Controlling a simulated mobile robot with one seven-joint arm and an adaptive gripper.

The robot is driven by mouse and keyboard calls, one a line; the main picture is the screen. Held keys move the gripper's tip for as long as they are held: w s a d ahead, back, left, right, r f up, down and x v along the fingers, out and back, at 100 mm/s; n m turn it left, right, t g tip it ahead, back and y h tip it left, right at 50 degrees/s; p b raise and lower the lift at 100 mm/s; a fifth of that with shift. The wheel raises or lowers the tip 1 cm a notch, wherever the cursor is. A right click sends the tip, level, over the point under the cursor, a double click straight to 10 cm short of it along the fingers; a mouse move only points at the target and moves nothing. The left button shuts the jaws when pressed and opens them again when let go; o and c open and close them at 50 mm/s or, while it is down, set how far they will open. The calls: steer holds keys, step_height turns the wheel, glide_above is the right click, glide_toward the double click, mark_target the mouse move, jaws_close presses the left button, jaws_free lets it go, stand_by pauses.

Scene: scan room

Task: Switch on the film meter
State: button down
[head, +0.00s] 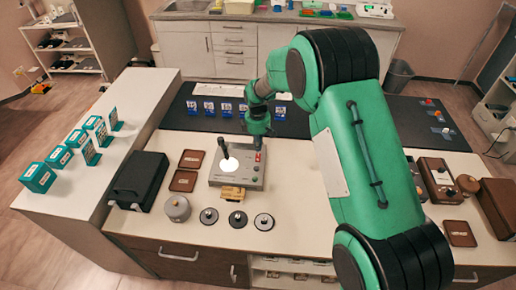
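The grey film meter (223,180) sits near the middle of the white worktop. It has a dark upright probe or arm, a bright white disc on its top face, and small red and green controls on its right side. My gripper (258,143) points down over the meter's back right part, close to the red control. I cannot tell whether it touches the meter. Its fingers are small and dark, so I cannot tell whether they are open or shut. My green arm hides the worktop to the right of the meter.
A black case (138,181), two brown trays and a round grey canister (177,208) stand left of the meter. Several round weights (237,219) lie in front. Blue-labelled holders (209,108) line the dark mat behind. Brown boxes (439,181) stand at the right.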

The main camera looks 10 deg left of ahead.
mark_target(258, 154)
step_height(258, 154, up, 9)
steer(key=s, duration=0.1)
steer(key=shift+s+p, duration=0.15)
steer(key=shift+p, duration=0.25)
steer(key=shift+w+r+p, duration=0.2)
steer(key=shift+r+p, duration=0.05)
steer(key=shift+p, duration=0.8)
steer(key=p, duration=0.2)
steer(key=shift+w+t+p, duration=0.35)
steer(key=shift+w+t, duration=0.05)
steer(key=shift+f, duration=0.15)
steer(key=f, duration=0.4)
steer(key=w+f, duration=0.1)
steer(key=f, duration=0.4)
steer(key=w+f, duration=0.1)
steer(key=f, duration=0.3)
steer(key=shift+f, duration=0.35)
